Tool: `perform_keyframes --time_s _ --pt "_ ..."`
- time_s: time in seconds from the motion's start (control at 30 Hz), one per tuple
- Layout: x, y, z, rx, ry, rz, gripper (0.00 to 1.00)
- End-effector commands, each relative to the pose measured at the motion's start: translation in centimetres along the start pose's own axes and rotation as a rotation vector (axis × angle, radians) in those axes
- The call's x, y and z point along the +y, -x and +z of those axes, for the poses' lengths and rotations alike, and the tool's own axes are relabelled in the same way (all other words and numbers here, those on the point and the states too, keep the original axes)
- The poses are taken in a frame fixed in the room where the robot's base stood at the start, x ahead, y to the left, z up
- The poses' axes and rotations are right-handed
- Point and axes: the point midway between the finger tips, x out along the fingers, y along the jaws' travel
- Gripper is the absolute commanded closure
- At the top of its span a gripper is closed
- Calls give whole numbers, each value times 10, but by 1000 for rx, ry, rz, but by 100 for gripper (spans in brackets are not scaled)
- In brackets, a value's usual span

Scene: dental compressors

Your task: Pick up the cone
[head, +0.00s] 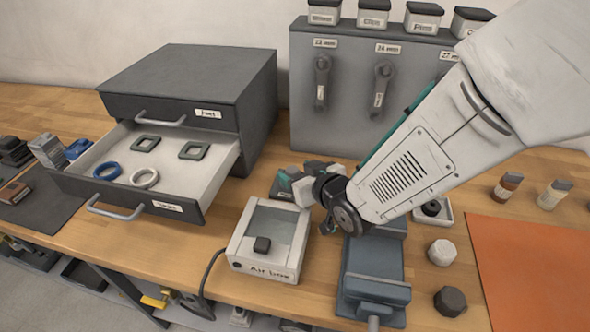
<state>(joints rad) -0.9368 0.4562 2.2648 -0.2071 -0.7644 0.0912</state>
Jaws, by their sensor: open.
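I cannot make out a clear cone in the head view; my arm and gripper hide part of the bench behind them. My gripper (296,187) is open, low over the bench, just behind the air box (262,263) and left of the vise. Its fingers point away to the left, and I cannot tell whether anything lies between them. A white faceted piece (441,252) and a dark faceted piece (450,301) stand on the bench to the right of the vise; neither looks clearly like a cone.
A blue-grey vise (373,273) stands under my arm. At left, a grey cabinet (190,85) has an open drawer (200,190) with rings and square gaskets. A tool panel (345,120) stands behind. An orange mat (530,265) lies clear at right, near small bottles (507,187).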

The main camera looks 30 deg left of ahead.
Motion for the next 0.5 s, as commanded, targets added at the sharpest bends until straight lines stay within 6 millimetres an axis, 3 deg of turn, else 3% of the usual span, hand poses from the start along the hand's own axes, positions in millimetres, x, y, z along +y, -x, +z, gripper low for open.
perform_keyframes --time_s 0.1,0.33,0.37,0.5 --pt "0 -11 0 0 0 0 42" --pt "0 -13 0 0 0 0 42" --pt "0 -13 0 0 0 0 45" --pt "0 -13 0 0 0 0 84"
